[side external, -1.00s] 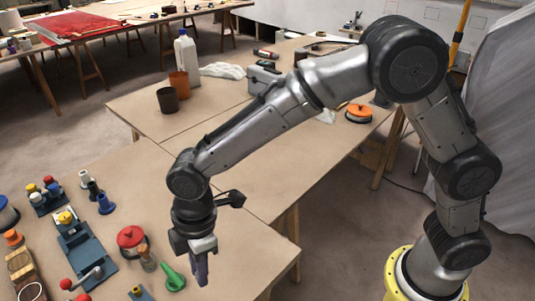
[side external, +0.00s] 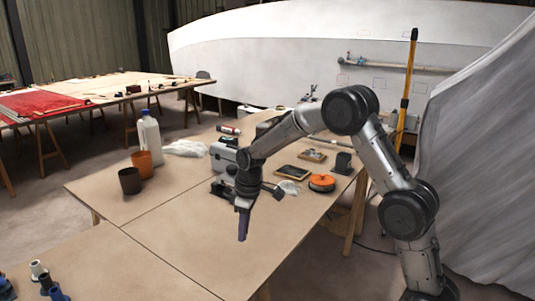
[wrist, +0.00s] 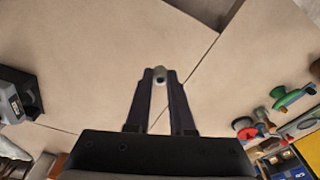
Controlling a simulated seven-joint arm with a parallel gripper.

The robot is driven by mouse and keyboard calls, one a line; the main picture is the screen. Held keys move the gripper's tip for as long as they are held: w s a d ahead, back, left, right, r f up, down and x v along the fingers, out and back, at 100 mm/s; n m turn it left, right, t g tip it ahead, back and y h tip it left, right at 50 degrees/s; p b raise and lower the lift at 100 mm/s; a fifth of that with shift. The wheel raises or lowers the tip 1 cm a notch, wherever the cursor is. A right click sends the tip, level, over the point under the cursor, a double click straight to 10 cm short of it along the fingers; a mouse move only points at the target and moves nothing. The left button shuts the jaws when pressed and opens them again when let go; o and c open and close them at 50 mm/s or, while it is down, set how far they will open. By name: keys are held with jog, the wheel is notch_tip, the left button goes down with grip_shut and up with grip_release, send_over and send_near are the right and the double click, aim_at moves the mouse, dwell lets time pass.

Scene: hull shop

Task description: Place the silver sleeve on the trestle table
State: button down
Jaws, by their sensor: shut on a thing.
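The silver sleeve (wrist: 160,75) shows in the wrist view as a small grey ring-ended piece between my fingertips. My gripper (wrist: 160,88) is shut on it. In the side external view my gripper (side external: 243,232) points down over a bare stretch of the tan trestle table (side external: 165,225), right of the seam; the sleeve cannot be made out there. The bare table top (wrist: 85,75) also shows under the fingers in the wrist view. I cannot tell the exact height of the sleeve above it.
A brown cup (side external: 130,181), an orange cup (side external: 142,163) and a white bottle (side external: 149,137) stand behind left. A grey case (side external: 224,155) and an orange reel (side external: 321,182) lie behind. Blue-based pieces (side external: 43,276) stand front left. The middle of the table is clear.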

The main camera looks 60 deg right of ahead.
jog(key=s+d+m, duration=0.3)
jog(key=s+d, duration=0.2)
jog(key=d, duration=0.7)
jog(key=s+d+m, duration=0.3)
jog(key=s+d, duration=0.2)
jog(key=d, duration=0.6)
send_over(295, 220)
jog(key=shift+h, duration=0.4)
jog(key=f, duration=0.9)
jog(key=shift+s+f, duration=0.25)
jog(key=shift+s, duration=0.05)
jog(key=shift+w+f, duration=0.1)
jog(key=shift+f, duration=0.15)
jog(key=shift+d+f, duration=0.1)
jog(key=shift+f, duration=1.45)
jog(key=shift+f, duration=0.1)
jog(key=c, duration=0.8)
grip_release()
